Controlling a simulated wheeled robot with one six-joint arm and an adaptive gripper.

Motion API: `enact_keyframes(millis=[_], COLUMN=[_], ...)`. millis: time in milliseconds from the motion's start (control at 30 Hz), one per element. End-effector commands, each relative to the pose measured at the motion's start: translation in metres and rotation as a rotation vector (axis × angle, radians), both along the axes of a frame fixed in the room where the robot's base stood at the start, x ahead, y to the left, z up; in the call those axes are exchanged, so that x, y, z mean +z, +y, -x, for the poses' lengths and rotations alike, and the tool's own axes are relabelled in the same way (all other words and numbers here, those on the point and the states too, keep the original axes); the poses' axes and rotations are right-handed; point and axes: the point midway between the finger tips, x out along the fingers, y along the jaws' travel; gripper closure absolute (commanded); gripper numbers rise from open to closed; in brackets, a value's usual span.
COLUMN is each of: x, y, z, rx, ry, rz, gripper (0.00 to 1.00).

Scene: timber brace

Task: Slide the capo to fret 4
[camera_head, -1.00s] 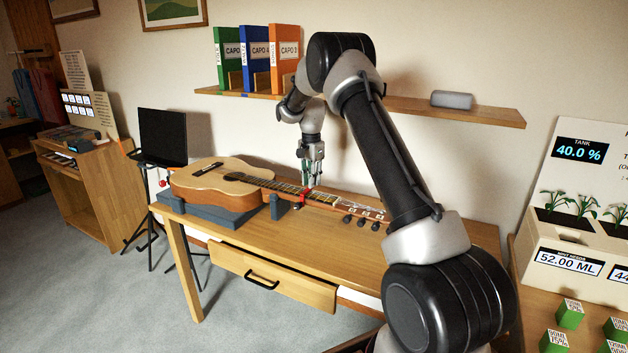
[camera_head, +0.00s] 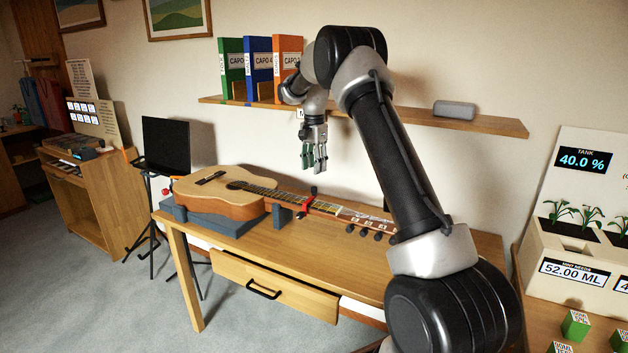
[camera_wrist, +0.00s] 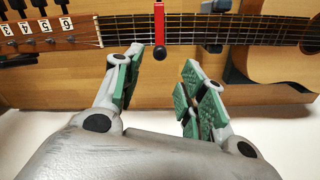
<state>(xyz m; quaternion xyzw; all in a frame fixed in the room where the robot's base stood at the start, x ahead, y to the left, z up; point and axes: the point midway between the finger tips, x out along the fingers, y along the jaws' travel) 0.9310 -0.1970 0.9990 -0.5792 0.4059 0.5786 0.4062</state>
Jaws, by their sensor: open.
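The guitar (camera_head: 212,190) lies on the table with its body to the left and its headstock to the right. The red capo (camera_head: 306,205) is clamped across the neck (camera_head: 328,207). In the wrist view the capo (camera_wrist: 159,28) stands upright across the strings, with a dark knob at its lower end. My gripper (camera_head: 314,166) is above and behind the neck, apart from it. In the wrist view my gripper (camera_wrist: 160,82) has its green-padded fingers spread, with the capo between and beyond them. Nothing is held.
A dark support (camera_head: 240,222) lies under the guitar body, and a small block (camera_head: 282,215) is under the neck. A wall shelf (camera_head: 460,122) with CAPO-labelled binders (camera_head: 259,72) is above my gripper. The table's front right (camera_head: 330,262) is clear.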

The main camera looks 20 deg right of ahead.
Motion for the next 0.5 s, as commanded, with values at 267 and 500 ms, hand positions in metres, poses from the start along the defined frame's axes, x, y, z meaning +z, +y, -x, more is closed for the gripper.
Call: enact_keyframes(millis=[267, 500], x=[0.029, 0.030], y=[0.000, 0.000], z=[0.000, 0.000], rx=[0.000, 0.000], ry=[0.000, 0.001], rz=[0.000, -0.001], gripper=[0.59, 0.59])
